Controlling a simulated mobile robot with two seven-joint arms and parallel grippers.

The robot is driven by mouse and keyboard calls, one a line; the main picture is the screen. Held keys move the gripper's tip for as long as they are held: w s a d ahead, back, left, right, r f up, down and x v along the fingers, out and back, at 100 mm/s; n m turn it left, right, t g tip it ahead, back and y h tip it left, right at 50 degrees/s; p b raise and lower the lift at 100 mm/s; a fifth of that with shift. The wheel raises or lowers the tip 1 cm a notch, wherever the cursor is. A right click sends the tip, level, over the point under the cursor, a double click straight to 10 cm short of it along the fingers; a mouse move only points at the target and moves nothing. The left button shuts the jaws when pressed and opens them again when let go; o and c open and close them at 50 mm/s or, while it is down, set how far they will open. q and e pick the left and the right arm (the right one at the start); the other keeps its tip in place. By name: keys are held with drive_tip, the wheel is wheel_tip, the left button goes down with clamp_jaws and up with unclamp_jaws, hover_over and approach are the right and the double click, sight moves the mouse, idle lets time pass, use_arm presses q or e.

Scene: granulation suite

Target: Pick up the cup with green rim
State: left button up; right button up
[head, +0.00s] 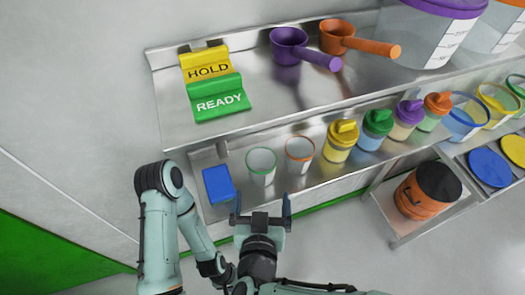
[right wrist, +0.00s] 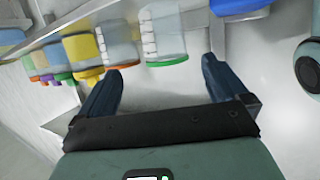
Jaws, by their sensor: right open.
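The cup with green rim (head: 262,175) is a clear, open cup standing upright on the lower steel shelf, between a blue block and a similar cup with an orange rim (head: 299,165). My right gripper (head: 262,205) is open and empty, just in front of the green-rimmed cup, with its fingers pointing towards the shelf. In the right wrist view the green-rimmed cup (right wrist: 163,38) appears beyond and between the open fingertips (right wrist: 161,70), apart from them. The orange-rimmed cup (right wrist: 120,45) is close to the left fingertip there. My left arm shows at the left, but its gripper fingers are not visible.
The blue block (head: 218,184) is left of the cup. Lidded yellow (head: 340,141), green, purple and orange containers line the shelf to the right. The upper shelf (head: 230,130) overhangs behind, holding HOLD and READY signs (head: 217,98) and scoops. A drum (head: 428,190) stands lower right.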

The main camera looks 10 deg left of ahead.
sight(262, 177)
drive_tip(key=x, duration=0.6)
drive_tip(key=shift+w+a+f, duration=0.1)
drive_tip(key=shift+w+a, duration=0.1)
drive_tip(key=shift+w, duration=0.15)
drive_tip(key=x, duration=0.5)
drive_tip(key=shift+a+f+b, duration=0.1)
drive_tip(key=shift+a+b, duration=0.15)
drive_tip(key=shift+b, duration=0.05)
drive_tip(key=c, duration=1)
